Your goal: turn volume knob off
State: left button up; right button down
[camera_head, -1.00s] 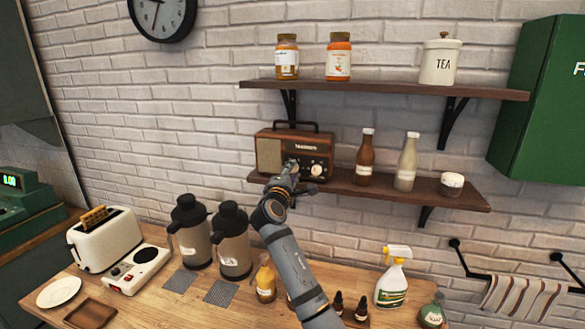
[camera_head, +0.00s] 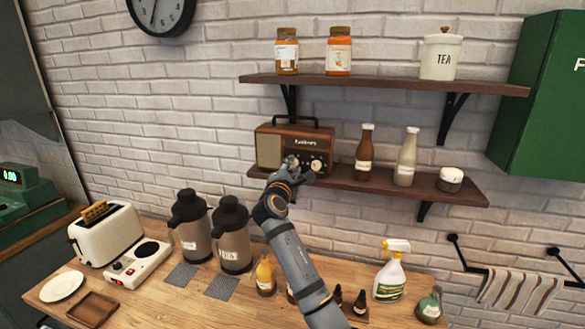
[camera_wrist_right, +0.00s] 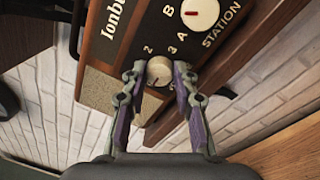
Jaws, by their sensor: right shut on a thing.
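A brown wooden radio (camera_head: 268,152) with a dark control panel and a top handle stands on the lower wall shelf (camera_head: 400,189). My right gripper (camera_head: 292,165) reaches up to the front of the radio, by its knobs. In the right wrist view, the right gripper (camera_wrist_right: 159,80) is shut on a small cream knob (camera_wrist_right: 159,70), with one finger on each side. The figures 2 and 3 show beside this knob; its name label is hidden. A second knob (camera_wrist_right: 201,14) with a red mark, by the word STATION, is apart from the fingers. My left gripper is not in view.
A brown bottle (camera_head: 365,155), a pale bottle (camera_head: 406,160) and a small jar (camera_head: 450,179) stand right of the radio. The upper shelf (camera_head: 380,86) is above. Two flasks (camera_head: 232,240), a toaster (camera_head: 105,238) and a spray bottle (camera_head: 390,275) stand on the counter below.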

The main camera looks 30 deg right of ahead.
jog(key=c, duration=1.4)
grip_release()
jog(key=shift+f, duration=0.25)
jog(key=o, duration=0.4)
jog(key=shift+a+r, duration=0.1)
jog(key=shift+r, duration=0.05)
jog(key=shift+c, duration=0.2)
jog(key=v, duration=0.7)
jog(key=shift+s+a, duration=0.2)
jog(key=shift+a, duration=0.05)
jog(key=shift+d, duration=0.15)
